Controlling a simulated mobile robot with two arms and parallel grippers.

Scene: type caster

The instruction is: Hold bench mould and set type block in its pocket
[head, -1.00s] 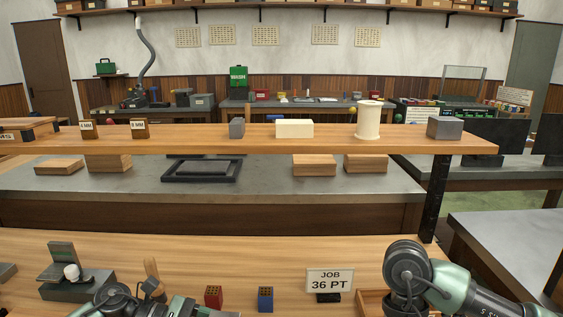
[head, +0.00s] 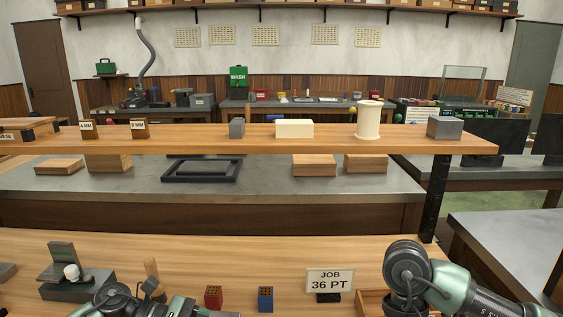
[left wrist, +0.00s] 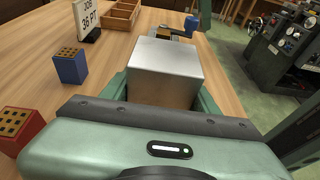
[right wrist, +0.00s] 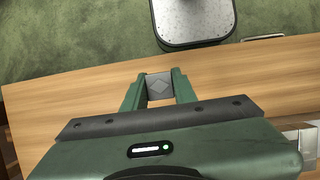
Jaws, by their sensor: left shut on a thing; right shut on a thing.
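In the left wrist view my left gripper (left wrist: 165,100) is shut on a large smooth metal block, which I take for the bench mould (left wrist: 167,58). No pocket shows on its faces in view. In the right wrist view my right gripper (right wrist: 160,90) is shut on a small grey block with a diamond mark, the type block (right wrist: 160,86). The type block is over the wooden bench top; its height cannot be told. In the head view both arms enter at the bottom and the fingertips and both held things are out of frame.
A JOB 36 PT sign (head: 329,281), a red holed block (head: 213,297), a blue holed block (head: 265,298) and a wooden tray (head: 372,302) stand on the wooden bench (head: 230,250). A dark grey fixture (head: 76,287) is at the left. A shelf (head: 250,142) runs behind.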

